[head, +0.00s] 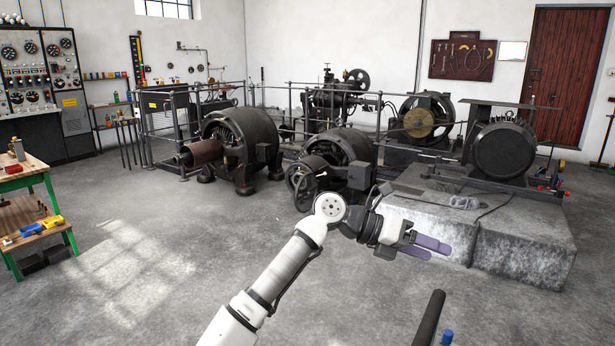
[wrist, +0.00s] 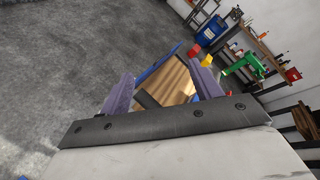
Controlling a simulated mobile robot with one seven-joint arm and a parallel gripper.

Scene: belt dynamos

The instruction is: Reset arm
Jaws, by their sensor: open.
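My gripper (head: 424,247) is at the end of my white and grey arm in the head view, pointing right in front of the concrete plinth. Its two purple-grey fingers are apart and nothing shows between them there. In the wrist view the gripper (wrist: 160,92) also shows its fingers spread. Behind them lies a wooden surface with blue edges (wrist: 172,80), seen beyond the gap; I cannot tell its distance.
A concrete plinth (head: 520,240) bears a dark motor (head: 503,151). Dark dynamos (head: 243,145) stand behind my arm. A green-legged workbench (head: 42,200) is at the left. The floor (head: 140,260) between is clear. A blue barrel (wrist: 211,31) shows in the wrist view.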

